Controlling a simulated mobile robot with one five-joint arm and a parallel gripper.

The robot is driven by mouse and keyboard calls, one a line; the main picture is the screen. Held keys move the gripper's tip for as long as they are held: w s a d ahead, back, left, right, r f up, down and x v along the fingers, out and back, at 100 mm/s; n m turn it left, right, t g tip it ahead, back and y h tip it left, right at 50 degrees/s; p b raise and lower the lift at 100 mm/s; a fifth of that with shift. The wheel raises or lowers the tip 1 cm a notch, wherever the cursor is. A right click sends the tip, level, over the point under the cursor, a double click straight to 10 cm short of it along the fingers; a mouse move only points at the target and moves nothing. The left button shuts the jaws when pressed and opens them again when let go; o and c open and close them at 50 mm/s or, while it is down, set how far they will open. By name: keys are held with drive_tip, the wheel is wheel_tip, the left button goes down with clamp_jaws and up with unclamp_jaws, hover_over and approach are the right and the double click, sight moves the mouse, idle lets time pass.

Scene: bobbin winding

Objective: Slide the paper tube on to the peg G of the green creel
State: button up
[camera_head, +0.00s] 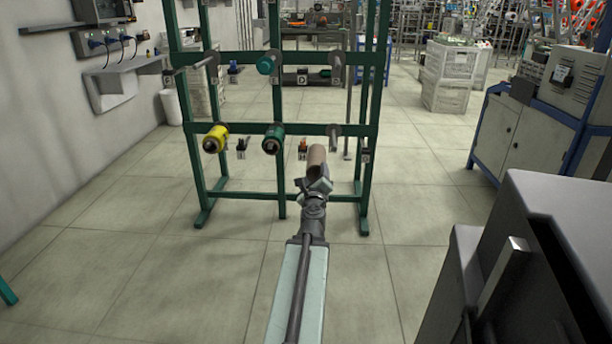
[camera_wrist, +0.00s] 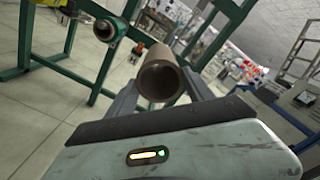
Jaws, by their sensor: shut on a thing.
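The brown paper tube (camera_head: 316,161) is held in my gripper (camera_head: 316,184), in front of the lower right part of the green creel (camera_head: 371,120). In the wrist view the tube (camera_wrist: 164,77) sits between the two fingers of my gripper (camera_wrist: 163,95), its hollow open end facing the camera. A bare peg (camera_head: 334,137) on the lower rail is just right of and above the tube in the head view; the tube looks apart from it. The pegs' letter plates are mostly too small to read, so I cannot tell which peg is G.
A yellow bobbin (camera_head: 215,139) and a green bobbin (camera_head: 273,139) sit on the lower rail. A dark machine (camera_head: 540,250) stands close at the right. The floor before the creel is clear.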

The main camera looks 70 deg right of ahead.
drive_tip(key=s+d+f+b, duration=0.1)
drive_tip(key=s+f+b, duration=0.2)
drive_tip(key=s, duration=0.4)
drive_tip(key=shift+d+f+b, duration=0.35)
drive_tip(key=shift+f, duration=0.3)
drive_tip(key=x, duration=0.7)
drive_tip(key=shift+x, duration=2.95)
drive_tip(key=shift+x, duration=2.95)
drive_tip(key=shift+d, duration=0.1)
